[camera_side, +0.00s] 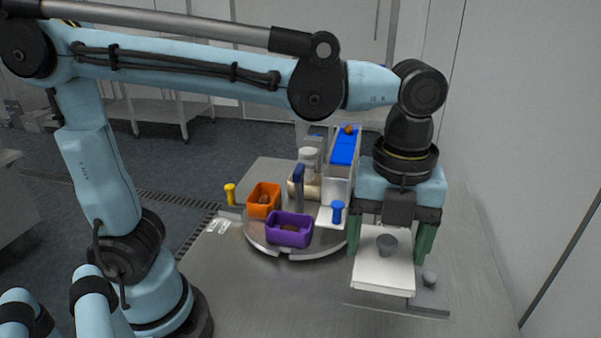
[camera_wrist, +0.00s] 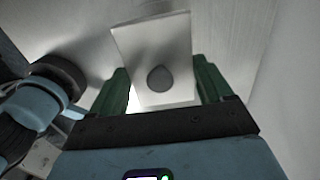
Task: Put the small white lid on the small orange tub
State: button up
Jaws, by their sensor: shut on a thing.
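My gripper (camera_side: 389,252) is shut on a white lid (camera_side: 384,274), with its two green fingers at opposite sides of it. The lid is a flat plate with a grey knob (camera_side: 387,244) on top; it also shows between the fingers in the wrist view (camera_wrist: 150,47). The lid appears held above the table at the right, apart from the tubs. The small orange tub (camera_side: 250,205) stands open on a round turntable (camera_side: 262,243), left of my gripper, with brown dates inside. The tub is not seen in the wrist view.
An open purple tub (camera_side: 290,240) with dates stands on the turntable in front of the orange one. A blue-belted conveyor (camera_side: 345,147), a blue post (camera_side: 338,211) and a yellow post (camera_side: 230,193) stand near. Another grey knob (camera_side: 429,279) shows right of the held lid.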

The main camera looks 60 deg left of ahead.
jog(key=shift+w+a+r, duration=0.15)
jog(key=shift+a+r, duration=0.1)
jog(key=shift+r, duration=0.15)
jog(key=w+a+n, duration=0.1)
jog(key=a+n, duration=0.4)
jog(key=w+a+n, duration=0.2)
jog(key=a+n, duration=0.4)
jog(key=w+a+n, duration=0.1)
jog(key=a+n, duration=0.5)
jog(key=shift+w, duration=0.3)
jog(key=s+a+n, duration=0.3)
jog(key=a+n, duration=0.7)
jog(key=s+a+n, duration=0.3)
jog(key=a+n, duration=0.6)
jog(key=shift+w+f, duration=0.15)
jog(key=shift+f, duration=5.2)
jog(key=shift+f, duration=0.55)
jog(key=o, duration=0.9)
